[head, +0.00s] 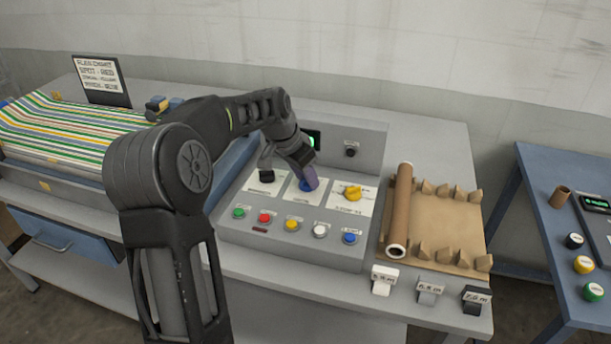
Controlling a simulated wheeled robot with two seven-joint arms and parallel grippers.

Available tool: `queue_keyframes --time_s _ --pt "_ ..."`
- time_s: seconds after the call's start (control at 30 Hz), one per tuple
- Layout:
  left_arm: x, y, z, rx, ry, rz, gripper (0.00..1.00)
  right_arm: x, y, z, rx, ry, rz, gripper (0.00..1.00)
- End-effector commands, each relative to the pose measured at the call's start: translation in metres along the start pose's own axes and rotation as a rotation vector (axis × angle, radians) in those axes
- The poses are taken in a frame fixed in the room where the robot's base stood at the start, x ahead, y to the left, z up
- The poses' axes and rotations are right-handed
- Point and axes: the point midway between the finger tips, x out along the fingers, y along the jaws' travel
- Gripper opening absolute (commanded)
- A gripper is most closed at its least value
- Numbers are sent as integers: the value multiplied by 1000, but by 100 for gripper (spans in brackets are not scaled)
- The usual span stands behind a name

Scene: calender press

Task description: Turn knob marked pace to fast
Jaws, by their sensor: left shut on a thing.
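The grey control panel (371,180) has three knobs in a row on white plates. My left gripper (310,178) reaches down over the middle plate and is shut on the blue knob (304,186), which it mostly hides. A black knob (266,176) is on the left plate and a yellow knob (352,192) on the right plate. The print on the plates is too small to read for sure, so I cannot tell which is marked pace. The blue knob's pointer direction is hidden. My right gripper is not in view.
Several coloured buttons, among them a yellow one (292,225), line the panel's front. A small black knob (350,150) is on the upright back. A brown roll (399,210) lies at right, with labelled blocks (430,293) in front. A striped bed (60,130) is at left.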

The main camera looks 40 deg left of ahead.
Motion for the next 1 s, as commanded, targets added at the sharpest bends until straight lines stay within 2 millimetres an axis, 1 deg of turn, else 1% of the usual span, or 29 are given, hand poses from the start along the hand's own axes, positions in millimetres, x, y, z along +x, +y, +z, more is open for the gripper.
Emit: queue_keyframes --time_s 0.07,0.1,0.3,0.33,0.57,0.67,0.77,0.87,1.0 --pt "0 0 0 1 0 -1 0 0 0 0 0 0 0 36" --pt "0 0 0 1 0 -1 39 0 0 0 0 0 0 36" --pt "0 0 0 0 0 -1 55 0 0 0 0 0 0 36" --pt "0 0 0 0 0 -1 57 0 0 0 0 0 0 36" --pt "0 0 0 -1 0 -1 57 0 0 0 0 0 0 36" --pt "-3 0 0 -1 0 -1 57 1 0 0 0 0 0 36" --pt "-12 0 0 -1 1 -2 57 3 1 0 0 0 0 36" --pt "-26 -1 0 -1 3 -3 57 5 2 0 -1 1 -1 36" --pt "-50 0 0 -1 3 -2 57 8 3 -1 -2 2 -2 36"
